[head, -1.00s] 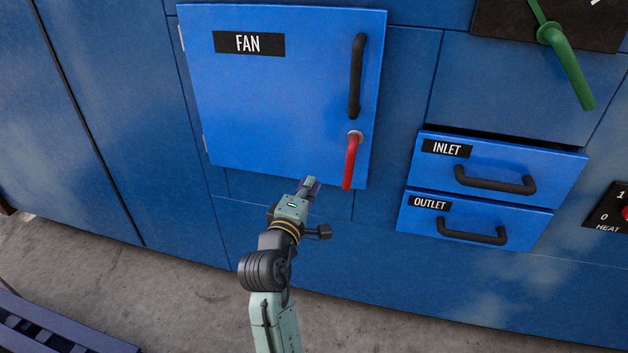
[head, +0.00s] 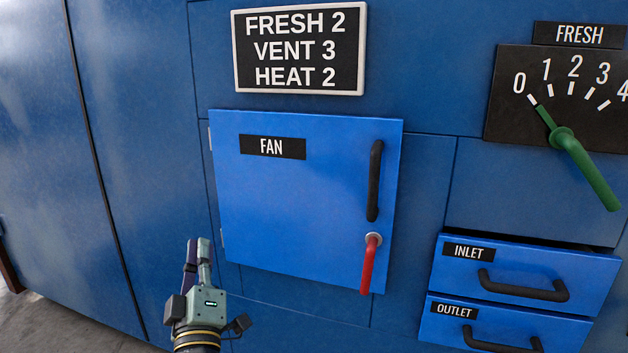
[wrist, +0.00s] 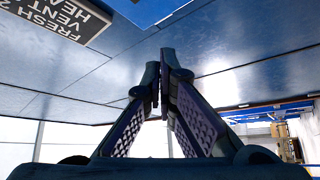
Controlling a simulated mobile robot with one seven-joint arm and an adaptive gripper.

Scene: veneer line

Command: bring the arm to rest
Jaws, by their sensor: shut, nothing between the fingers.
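My gripper (head: 198,255) is at the lower left of the head view, in front of the blue panel and just left of the FAN door's lower left corner. Its fingers point upward and are shut with nothing between them. In the wrist view the fingers (wrist: 163,75) come together at their tips, with the blue wall above and beyond them. My gripper appears apart from the FAN door (head: 290,210). My forearm runs out of the bottom of the head view.
The FAN door has a black handle (head: 375,180) and a red lever (head: 368,265) hanging down. INLET (head: 520,275) and OUTLET (head: 500,325) drawers are at right, below a FRESH dial with a green lever (head: 590,175). A sign (head: 300,50) reads FRESH 2, VENT 3, HEAT 2.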

